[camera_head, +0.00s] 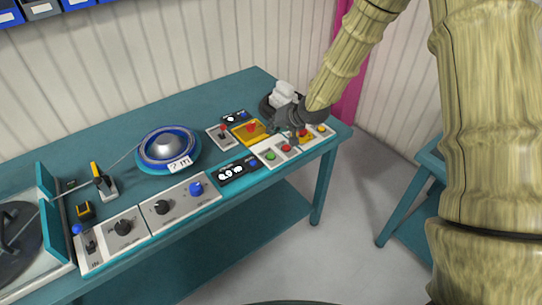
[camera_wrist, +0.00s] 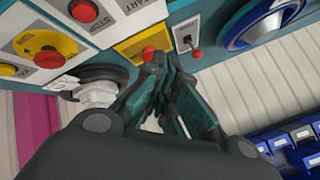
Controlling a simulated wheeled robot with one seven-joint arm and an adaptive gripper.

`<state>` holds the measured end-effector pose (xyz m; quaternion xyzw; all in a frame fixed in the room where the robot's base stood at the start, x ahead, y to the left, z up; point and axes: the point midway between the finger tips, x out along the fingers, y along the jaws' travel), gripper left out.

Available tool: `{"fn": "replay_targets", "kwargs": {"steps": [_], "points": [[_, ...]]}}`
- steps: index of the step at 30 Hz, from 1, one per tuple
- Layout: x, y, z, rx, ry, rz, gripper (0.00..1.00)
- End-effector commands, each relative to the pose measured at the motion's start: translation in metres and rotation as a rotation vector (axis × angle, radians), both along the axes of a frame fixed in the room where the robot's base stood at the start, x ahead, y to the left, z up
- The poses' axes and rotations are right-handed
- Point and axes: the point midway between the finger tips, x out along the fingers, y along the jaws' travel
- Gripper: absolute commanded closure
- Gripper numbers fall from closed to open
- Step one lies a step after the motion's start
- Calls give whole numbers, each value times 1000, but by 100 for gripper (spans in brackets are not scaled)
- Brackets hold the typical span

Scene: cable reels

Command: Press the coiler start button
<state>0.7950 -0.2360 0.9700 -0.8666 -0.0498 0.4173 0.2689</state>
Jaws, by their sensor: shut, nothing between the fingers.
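The control panel (camera_head: 294,146) at the table's right end carries a green button (camera_head: 270,155) and a red button (camera_head: 286,148). In the wrist view, the red button (camera_wrist: 83,11) sits by a STOP label, with a START label (camera_wrist: 132,5) beside it. The green button is outside the wrist view. A red emergency button (camera_wrist: 48,57) on a yellow plate and a yellow button (camera_wrist: 6,70) are on the same panel. My gripper (camera_wrist: 155,66) is shut and empty, its fingertips close to the orange box (camera_wrist: 130,46) with a red knob. Contact cannot be told.
A toggle switch (camera_wrist: 193,50) stands beside the orange box. A white piece (camera_head: 284,93) on a dark round base is behind the panel. The blue reel (camera_head: 168,150) and knob panels (camera_head: 180,205) lie to the left. A pink post and ribbed wall stand behind.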

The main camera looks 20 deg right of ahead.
Motion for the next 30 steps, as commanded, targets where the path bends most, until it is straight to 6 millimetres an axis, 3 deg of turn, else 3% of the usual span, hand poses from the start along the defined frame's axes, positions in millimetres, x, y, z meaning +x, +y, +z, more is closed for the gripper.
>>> {"fn": "replay_targets", "kwargs": {"steps": [21, 30], "points": [[0, 0, -74, 0, 1, 1, 100], [0, 0, -84, 0, -1, -1, 100]]}}
